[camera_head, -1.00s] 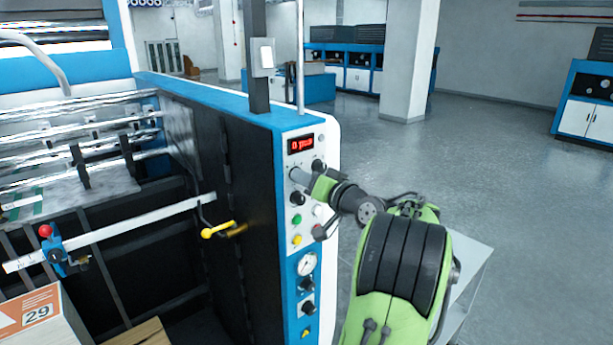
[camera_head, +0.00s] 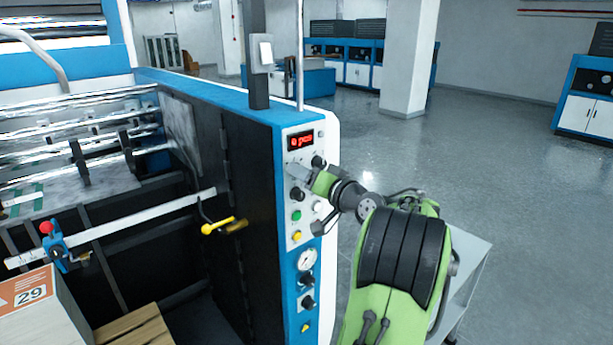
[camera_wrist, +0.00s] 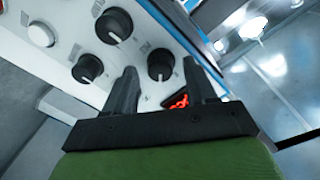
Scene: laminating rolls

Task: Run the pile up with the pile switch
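My gripper (camera_wrist: 159,72) is at the upper part of the control panel (camera_head: 284,170). Its dark fingers are apart, with a black knob (camera_wrist: 161,63) between their tips and a small gap visible on each side. In the head view my gripper (camera_head: 298,172) covers that knob, just below the red display (camera_head: 301,140). The labels are too small to tell which knob is the pile switch.
Other knobs (camera_wrist: 88,68) (camera_wrist: 115,25) and a white button (camera_wrist: 41,34) are close to my fingers. Green (camera_head: 297,215) and yellow (camera_head: 297,236) buttons and a gauge (camera_head: 307,260) lie lower. A yellow-handled lever (camera_head: 218,227) sticks out left.

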